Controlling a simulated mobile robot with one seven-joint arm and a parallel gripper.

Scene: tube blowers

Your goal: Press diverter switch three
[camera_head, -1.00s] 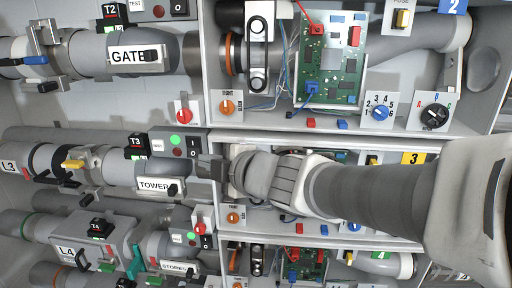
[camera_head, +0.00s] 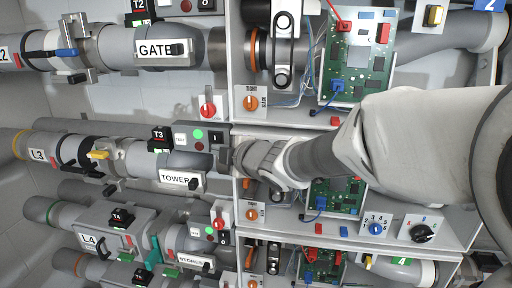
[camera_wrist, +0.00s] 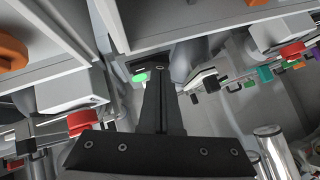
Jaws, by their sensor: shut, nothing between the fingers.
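The third row's control box (camera_head: 190,137) has a green lamp (camera_head: 198,133) and a rocker switch marked I (camera_head: 216,137). The T3 unit (camera_head: 159,139) and the TOWER plate with a black toggle (camera_head: 194,183) are beside and below it. No part is labelled as a diverter switch. My gripper (camera_head: 224,158) is shut and empty at the lower right of this box and hides the lower part of the switch. In the wrist view my gripper (camera_wrist: 160,76) points at a dark panel with a green lamp (camera_wrist: 140,77). I cannot tell whether the fingertips touch it.
The GATE row (camera_head: 155,48) is above, with a red knob (camera_head: 208,107). The STORES row (camera_head: 194,259) is below, with another red knob (camera_head: 220,222). Shelf bays with a circuit board (camera_head: 357,55) and an orange knob (camera_head: 250,102) lie close on the right.

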